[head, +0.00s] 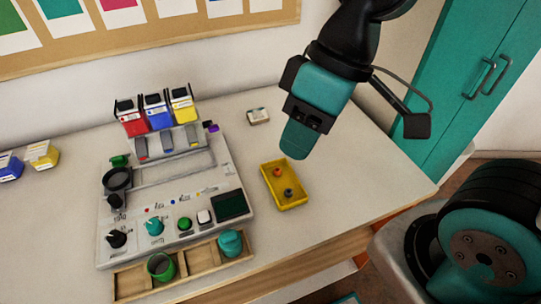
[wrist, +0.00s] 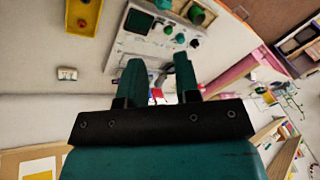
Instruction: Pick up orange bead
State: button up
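The orange bead (head: 277,171) lies in the far part of a small yellow tray (head: 303,187) on the table. A dark bead (head: 288,193) lies in the same tray, nearer the front. In the wrist view the tray (wrist: 72,14) is at the top left, cut by the edge, with the orange bead (wrist: 82,22) in it. My gripper (head: 296,148) hangs in the air above and behind the tray, apart from the bead. In the wrist view my gripper's fingers (wrist: 160,75) are spread with an empty gap between them.
A grey console (head: 225,178) with red, blue and yellow containers stands left of the tray. A wooden tray (head: 205,258) with green and teal cups lies before it. A small pale box (head: 258,116) lies behind the yellow tray. The table right of the tray is clear.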

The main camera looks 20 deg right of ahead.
jog(key=w+d+f+n+h+p, duration=0.15)
jog(key=w+n+p, duration=0.4)
jog(key=w, duration=0.55)
jog(key=n+h+b, duration=0.1)
jog(key=n+b, duration=0.6)
jog(key=n, duration=0.2)
send_over(278, 168)
jog(key=shift+g, duration=0.3)
jog(key=f, duration=2)
jog(key=shift+s+a+f, duration=0.1)
jog(key=shift+s+f, duration=0.1)
jog(key=shift+s, duration=0.1)
notch_tip(278, 168, down, 6)
jog(key=b, duration=0.5)
jog(key=shift+w+f, duration=0.1)
jog(key=shift+f, duration=0.05)
grip_shut()
